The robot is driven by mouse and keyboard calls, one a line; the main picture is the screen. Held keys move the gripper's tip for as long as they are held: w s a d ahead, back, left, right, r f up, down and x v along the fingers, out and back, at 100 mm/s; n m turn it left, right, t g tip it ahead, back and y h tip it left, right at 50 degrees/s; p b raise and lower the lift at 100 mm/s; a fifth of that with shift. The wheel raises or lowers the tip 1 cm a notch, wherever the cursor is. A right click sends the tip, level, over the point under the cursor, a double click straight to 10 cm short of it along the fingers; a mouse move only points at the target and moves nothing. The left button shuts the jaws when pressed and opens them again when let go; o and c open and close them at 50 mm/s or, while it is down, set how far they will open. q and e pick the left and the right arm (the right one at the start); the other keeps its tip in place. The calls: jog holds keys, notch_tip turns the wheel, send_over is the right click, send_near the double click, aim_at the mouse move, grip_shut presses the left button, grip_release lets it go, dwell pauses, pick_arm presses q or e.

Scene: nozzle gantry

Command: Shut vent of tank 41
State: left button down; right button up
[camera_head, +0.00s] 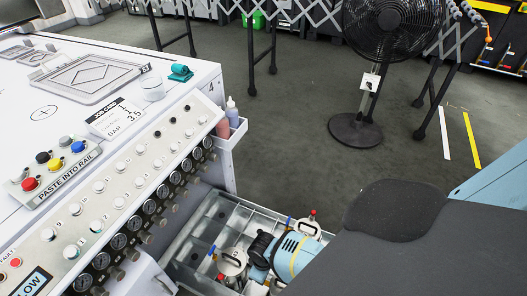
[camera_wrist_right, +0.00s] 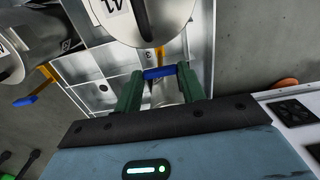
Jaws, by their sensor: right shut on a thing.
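My right gripper (camera_wrist_right: 160,78) has its two green fingers on either side of a blue vent handle (camera_wrist_right: 158,72) and is shut on it. The handle sits on a yellow stem beside a silver tank (camera_wrist_right: 150,18). That tank's black-on-white label is cut off at the top edge, so I cannot read its number fully. In the head view my blue right wrist reaches down over the tank crate (camera_head: 190,244), beside a silver tank with a red knob (camera_head: 232,262); the fingertips are hidden there. My left gripper is not in view.
Another silver tank (camera_head: 306,230) with a red knob stands in the crate behind my wrist. In the wrist view a neighbouring tank (camera_wrist_right: 25,50) has its own blue handle (camera_wrist_right: 25,101). A white console (camera_head: 125,200) with gauges borders the crate. A black fan (camera_head: 393,25) stands behind.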

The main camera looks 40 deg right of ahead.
jog(key=shift+s, duration=0.1)
dwell(0.3)
jog(key=o, duration=1)
notch_tip(320, 180, up, 6)
jog(key=p, duration=0.3)
jog(key=shift+r, duration=0.15)
jog(key=shift+r+p, duration=0.3)
jog(key=shift+r, duration=0.45)
